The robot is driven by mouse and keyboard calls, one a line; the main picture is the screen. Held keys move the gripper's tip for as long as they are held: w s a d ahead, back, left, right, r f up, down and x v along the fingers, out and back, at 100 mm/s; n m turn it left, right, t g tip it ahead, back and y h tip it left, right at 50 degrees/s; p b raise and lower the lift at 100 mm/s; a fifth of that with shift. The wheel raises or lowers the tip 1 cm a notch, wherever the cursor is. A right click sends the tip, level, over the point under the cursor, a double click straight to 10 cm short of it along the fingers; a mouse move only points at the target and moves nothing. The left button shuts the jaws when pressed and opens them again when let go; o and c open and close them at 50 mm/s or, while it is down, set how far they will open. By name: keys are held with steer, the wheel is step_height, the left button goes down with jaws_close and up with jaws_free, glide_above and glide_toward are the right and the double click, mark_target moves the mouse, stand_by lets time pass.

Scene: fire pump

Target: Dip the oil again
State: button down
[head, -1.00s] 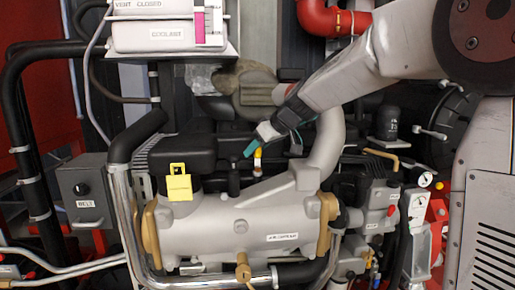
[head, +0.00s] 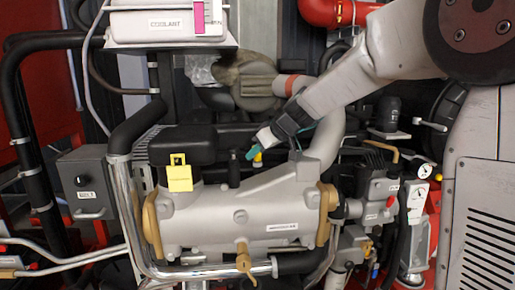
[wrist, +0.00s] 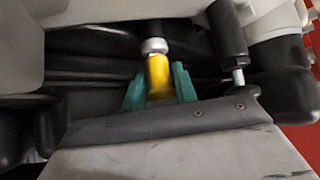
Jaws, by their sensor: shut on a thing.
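The yellow dipstick handle (head: 257,158) shows at my gripper (head: 251,153), just above the grey engine block (head: 210,222). In the wrist view the yellow handle (wrist: 158,76) is between the two teal fingers of my gripper (wrist: 160,88), which are shut on it. A pale metal collar (wrist: 153,46) and a dark part lie just beyond the handle, in line with it. The rod is not visible, and I cannot tell how deep it sits. The engine hides what is below the handle in the head view.
A black upright plug (head: 234,168) stands close left of my gripper. A yellow tag or cap (head: 179,174) sits further left. The coolant box (head: 165,22) is at the upper left. Pipes and gauges (head: 424,170) crowd the right side. Free room is small around the handle.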

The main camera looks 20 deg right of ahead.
steer(key=shift+f, duration=0.25)
steer(key=c, duration=1.2)
jaws_free()
steer(key=shift+c, duration=0.2)
steer(key=shift+s+d+r, duration=0.1)
steer(key=shift+s+r, duration=0.05)
steer(key=shift+r, duration=0.05)
steer(key=v, duration=0.7)
steer(key=shift+d+r, duration=0.1)
steer(key=shift+r, duration=0.05)
